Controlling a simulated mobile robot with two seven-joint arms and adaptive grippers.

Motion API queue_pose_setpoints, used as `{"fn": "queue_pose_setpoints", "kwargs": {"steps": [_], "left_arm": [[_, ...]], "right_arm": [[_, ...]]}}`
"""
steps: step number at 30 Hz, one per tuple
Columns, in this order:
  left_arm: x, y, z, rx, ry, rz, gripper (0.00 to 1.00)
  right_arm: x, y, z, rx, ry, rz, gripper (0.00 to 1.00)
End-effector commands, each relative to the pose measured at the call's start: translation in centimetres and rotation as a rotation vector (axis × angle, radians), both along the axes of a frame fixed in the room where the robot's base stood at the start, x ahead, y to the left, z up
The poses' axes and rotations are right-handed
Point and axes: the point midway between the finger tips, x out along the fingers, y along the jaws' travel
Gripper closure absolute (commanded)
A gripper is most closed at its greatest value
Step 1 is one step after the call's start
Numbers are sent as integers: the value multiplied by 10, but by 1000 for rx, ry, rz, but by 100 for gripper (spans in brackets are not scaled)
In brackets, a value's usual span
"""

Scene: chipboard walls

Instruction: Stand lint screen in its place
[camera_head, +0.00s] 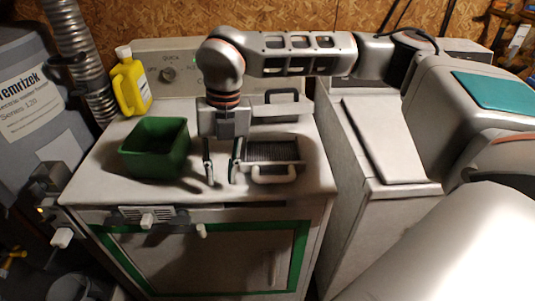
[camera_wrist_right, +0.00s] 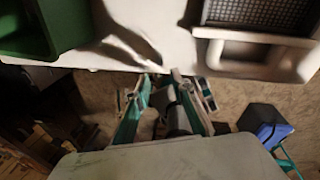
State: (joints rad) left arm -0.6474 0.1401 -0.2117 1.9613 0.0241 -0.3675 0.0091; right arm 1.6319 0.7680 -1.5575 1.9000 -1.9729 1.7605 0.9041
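The lint screen (camera_head: 272,152), a dark mesh in a pale frame with a white loop handle, lies flat on the white dryer top (camera_head: 225,188), right of my right gripper (camera_head: 222,175). The screen also shows at the top right of the right wrist view (camera_wrist_right: 258,45), cut off by the edge. My right gripper points down near the front of the dryer top, its two fingers apart with nothing between them. A raised grey piece with a dark handle (camera_head: 282,100) stands behind the screen. I cannot make out a slot for it. My left gripper is not in view.
A green bin (camera_head: 155,147) stands left of my right gripper. A yellow bottle (camera_head: 130,82) stands at the back left. A second white appliance (camera_head: 385,135) is on the right, beneath my right arm. The dryer top between bin and screen is mostly clear.

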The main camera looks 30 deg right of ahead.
Motion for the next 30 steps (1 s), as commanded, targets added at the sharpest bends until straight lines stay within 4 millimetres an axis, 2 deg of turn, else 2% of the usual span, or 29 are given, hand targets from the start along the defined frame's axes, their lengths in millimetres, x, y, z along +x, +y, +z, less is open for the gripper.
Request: {"fn": "queue_pose_setpoints", "kwargs": {"steps": [1,3,6,9,20,27,30], "left_arm": [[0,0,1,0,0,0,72],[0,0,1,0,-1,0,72],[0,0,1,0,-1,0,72],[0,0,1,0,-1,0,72],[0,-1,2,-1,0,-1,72],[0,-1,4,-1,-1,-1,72],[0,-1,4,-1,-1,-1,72]], "right_arm": [[11,-21,13,-58,-35,-54,76],[20,-46,26,-125,-69,-121,76],[28,-70,40,-187,-101,-193,76],[32,-83,45,-217,-117,-232,76],[35,-87,13,-225,-120,-240,76],[39,-89,-20,-223,-118,-239,76],[40,-89,-27,-223,-120,-239,76]]}}
